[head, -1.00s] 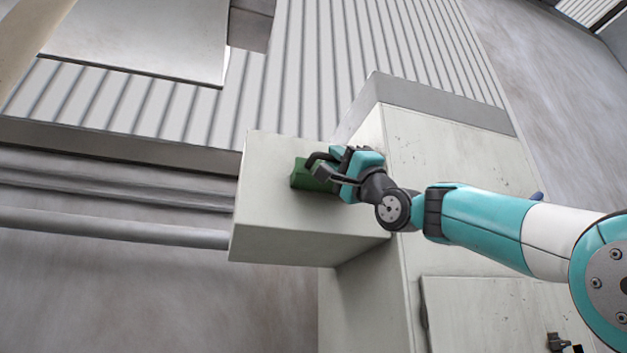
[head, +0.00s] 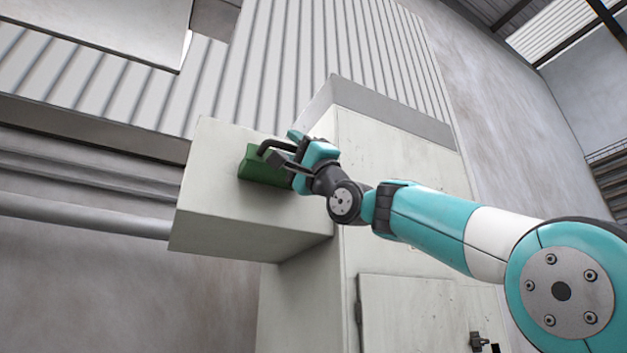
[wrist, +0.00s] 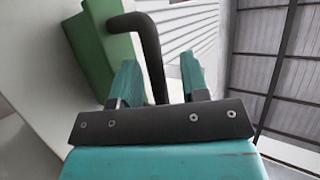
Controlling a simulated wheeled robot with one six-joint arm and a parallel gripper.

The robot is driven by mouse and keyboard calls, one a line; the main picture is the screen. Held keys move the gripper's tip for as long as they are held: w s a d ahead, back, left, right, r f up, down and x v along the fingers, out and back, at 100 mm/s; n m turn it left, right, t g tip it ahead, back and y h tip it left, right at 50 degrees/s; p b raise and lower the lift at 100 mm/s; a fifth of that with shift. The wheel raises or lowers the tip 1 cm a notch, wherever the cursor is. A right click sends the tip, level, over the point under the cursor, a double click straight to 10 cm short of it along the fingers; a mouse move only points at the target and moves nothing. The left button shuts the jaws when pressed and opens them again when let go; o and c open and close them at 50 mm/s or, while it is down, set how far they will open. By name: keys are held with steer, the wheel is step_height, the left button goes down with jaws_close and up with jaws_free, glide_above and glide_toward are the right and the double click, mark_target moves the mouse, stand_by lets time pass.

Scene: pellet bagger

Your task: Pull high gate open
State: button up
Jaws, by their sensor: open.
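The high gate appears to be the green block (head: 262,168) with a dark bent handle (head: 272,146), on the face of a pale box-shaped housing (head: 215,215). In the wrist view the green block (wrist: 105,50) is at upper left, and the black handle (wrist: 152,55) bends out from it and down between my fingers. My gripper (head: 290,155) is at the handle in the head view. In the wrist view my gripper (wrist: 158,85) is open, with one teal finger on each side of the handle's lower end. I cannot tell whether either finger touches it.
A pale cabinet (head: 400,170) stands behind and right of the housing, with a door (head: 410,315) low on it. A grey pipe (head: 80,213) runs left from the housing. Corrugated cladding (head: 290,60) rises behind. Open space lies to the right by the grey wall (head: 500,130).

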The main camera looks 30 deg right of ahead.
steer(key=b+v, duration=1.1)
steer(key=v, duration=0.5)
steer(key=shift+s+f, duration=0.2)
steer(key=shift+f, duration=0.1)
steer(key=shift+d, duration=0.15)
